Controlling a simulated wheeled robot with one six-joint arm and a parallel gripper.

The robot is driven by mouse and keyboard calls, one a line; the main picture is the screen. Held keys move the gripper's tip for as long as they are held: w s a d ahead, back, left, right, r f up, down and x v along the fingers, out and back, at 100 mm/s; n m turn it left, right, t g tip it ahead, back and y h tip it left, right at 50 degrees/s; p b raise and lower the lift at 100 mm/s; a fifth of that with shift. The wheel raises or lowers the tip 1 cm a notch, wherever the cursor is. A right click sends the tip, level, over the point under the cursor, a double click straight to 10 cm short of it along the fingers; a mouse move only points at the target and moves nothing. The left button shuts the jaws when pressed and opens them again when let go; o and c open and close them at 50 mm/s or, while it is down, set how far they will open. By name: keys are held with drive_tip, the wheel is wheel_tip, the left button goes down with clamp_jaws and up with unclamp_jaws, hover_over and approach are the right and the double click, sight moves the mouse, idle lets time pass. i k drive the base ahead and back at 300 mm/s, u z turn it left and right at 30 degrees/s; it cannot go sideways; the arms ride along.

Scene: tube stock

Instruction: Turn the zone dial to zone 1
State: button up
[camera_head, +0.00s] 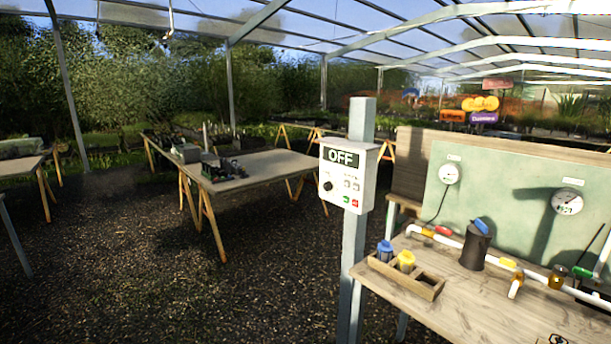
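A white control box (346,177) is fixed to a grey post at the middle of the head view. Its dark display (341,157) reads OFF. A black round dial (327,186) sits at the lower left of its face; the way it points is too small to tell. To the right of the dial are small pale marks or buttons (351,184), with a green button (346,199) and a red button (355,202) below. My gripper is not in view.
A wooden bench (480,310) at right bears a divided tray (436,291) with blue and yellow items, a dark canister (475,248) and white piping. Two gauges hang on the green panel (510,190). Trestle tables (270,168) stand behind. Gravel floor (200,290) at front left is clear.

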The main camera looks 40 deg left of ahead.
sight(327, 186)
drive_tip(key=u, duration=1.85)
drive_tip(key=i, duration=0.85)
drive_tip(key=u, duration=0.5)
drive_tip(key=i, duration=0.75)
drive_tip(key=z, duration=0.85)
drive_tip(key=i, duration=0.45)
drive_tip(key=z, duration=0.35)
